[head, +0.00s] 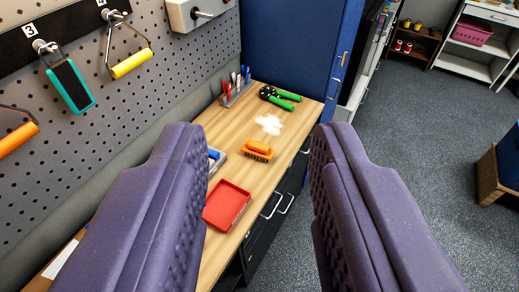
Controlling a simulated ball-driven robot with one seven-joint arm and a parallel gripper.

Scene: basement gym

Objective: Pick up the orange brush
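The orange brush (258,149) lies on the wooden workbench (222,128), with dark bristles showing along its lower edge. It sits just below a white patch (269,124) on the bench top. My gripper (255,148) is open, with its two purple padded fingers wide apart at the left and right of the view. The brush shows in the gap between the fingers, farther away than they are. Nothing is between the fingertips.
A red tray (227,205) lies nearer on the bench. Green-handled pliers (280,97) and a rack of tools (235,87) stand farther back. Grey floor (410,140) is open at the right.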

